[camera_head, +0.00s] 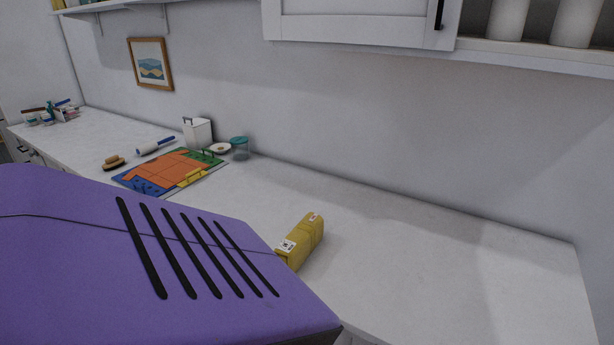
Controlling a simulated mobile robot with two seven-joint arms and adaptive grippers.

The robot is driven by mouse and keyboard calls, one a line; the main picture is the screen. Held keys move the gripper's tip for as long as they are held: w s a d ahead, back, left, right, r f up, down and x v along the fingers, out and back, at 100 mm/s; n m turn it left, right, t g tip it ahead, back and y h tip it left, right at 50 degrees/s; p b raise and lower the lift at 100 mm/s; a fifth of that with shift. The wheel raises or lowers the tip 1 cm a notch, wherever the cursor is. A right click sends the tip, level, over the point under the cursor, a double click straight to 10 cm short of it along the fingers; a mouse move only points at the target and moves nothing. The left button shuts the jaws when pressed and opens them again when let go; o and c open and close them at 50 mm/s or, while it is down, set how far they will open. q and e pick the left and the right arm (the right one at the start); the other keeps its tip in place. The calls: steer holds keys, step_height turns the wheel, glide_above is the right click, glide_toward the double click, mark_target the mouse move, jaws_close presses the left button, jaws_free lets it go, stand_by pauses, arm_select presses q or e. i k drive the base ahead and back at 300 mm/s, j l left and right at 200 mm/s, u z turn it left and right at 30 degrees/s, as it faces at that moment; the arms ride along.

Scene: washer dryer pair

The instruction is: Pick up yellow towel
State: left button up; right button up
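A yellow, block-shaped item (305,238) with small white labels lies on the white counter near the middle of the camera_head view. It may be the folded yellow towel, but I cannot tell for sure. Its lower left end is partly hidden. Neither my left nor my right gripper is in view, and nothing visible touches the yellow item.
A colourful mat (160,164) lies further left on the counter (430,265). A white container (198,133), a teal-lidded jar (240,149), a lint roller (156,146) and a brush (114,163) stand around it. The counter's right part is clear. The lower left view is blocked.

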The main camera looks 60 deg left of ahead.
mark_target(301, 243)
steer(key=j+u, duration=0.1)
steer(key=u, duration=0.3)
steer(key=i+u, duration=0.1)
steer(key=u, duration=0.3)
steer(key=j+u, duration=0.1)
steer(key=u, duration=0.3)
steer(key=i+u, duration=0.1)
steer(key=u, duration=0.3)
steer(key=i+u, duration=0.3)
steer(key=z, duration=1.3)
steer(key=u, duration=1.4)
steer(key=k+z, duration=0.1)
